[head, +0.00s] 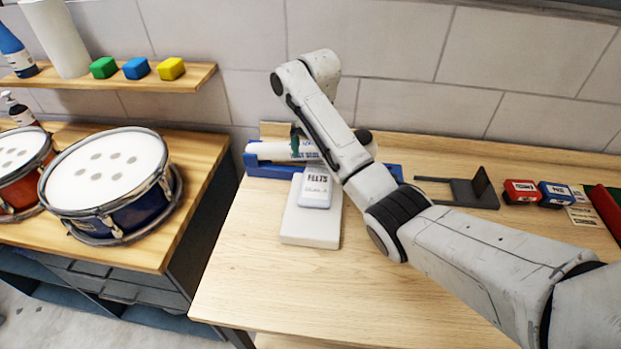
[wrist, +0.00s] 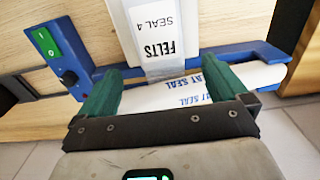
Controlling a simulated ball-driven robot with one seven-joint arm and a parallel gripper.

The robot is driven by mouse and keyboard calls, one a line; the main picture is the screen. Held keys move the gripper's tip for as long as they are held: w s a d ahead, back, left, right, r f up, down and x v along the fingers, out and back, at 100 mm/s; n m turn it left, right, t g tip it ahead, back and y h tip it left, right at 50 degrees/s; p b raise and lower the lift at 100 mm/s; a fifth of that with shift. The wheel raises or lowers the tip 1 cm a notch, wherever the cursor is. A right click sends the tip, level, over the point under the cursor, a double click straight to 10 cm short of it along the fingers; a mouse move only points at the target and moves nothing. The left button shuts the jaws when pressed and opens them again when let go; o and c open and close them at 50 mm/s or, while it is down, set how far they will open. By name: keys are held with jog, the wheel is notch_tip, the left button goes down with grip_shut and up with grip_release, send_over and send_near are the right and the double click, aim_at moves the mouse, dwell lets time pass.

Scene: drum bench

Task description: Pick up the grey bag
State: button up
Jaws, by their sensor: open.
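The grey bag (head: 316,187), with a white label reading FELTS, lies on a white block (head: 309,225) on the bench. In the wrist view the bag (wrist: 160,68) is at the top centre, its label upside down and its far part cut off by the frame. My gripper (wrist: 163,88) is open, its two green fingers spread either side of the bag's near end. The fingertips are close to the bag's end, and I see no contact. In the head view my wrist hides most of the gripper; one green finger shows just behind the bag.
A blue heat sealer (head: 265,168) with a white bar stands behind the bag, under my gripper. A dark grey stand (head: 474,194), red box (head: 520,191) and blue box (head: 554,194) are to the right. The bench front is clear. Drums (head: 108,172) stand on the left bench.

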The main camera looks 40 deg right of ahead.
jog(key=b, duration=0.4)
send_over(317, 184)
jog(key=f, duration=0.5)
jog(key=shift+w+d+f, duration=0.1)
jog(key=shift+w, duration=0.1)
jog(key=shift+s+f+p, duration=0.2)
jog(key=shift+f+p, duration=0.4)
jog(key=shift+f, duration=2.15)
jog(key=shift+c, duration=0.4)
jog(key=c, duration=0.7)
jog(key=shift+c, duration=0.2)
jog(key=shift+r, duration=0.25)
jog(key=shift+r+p, duration=0.35)
jog(key=shift+p, duration=0.25)
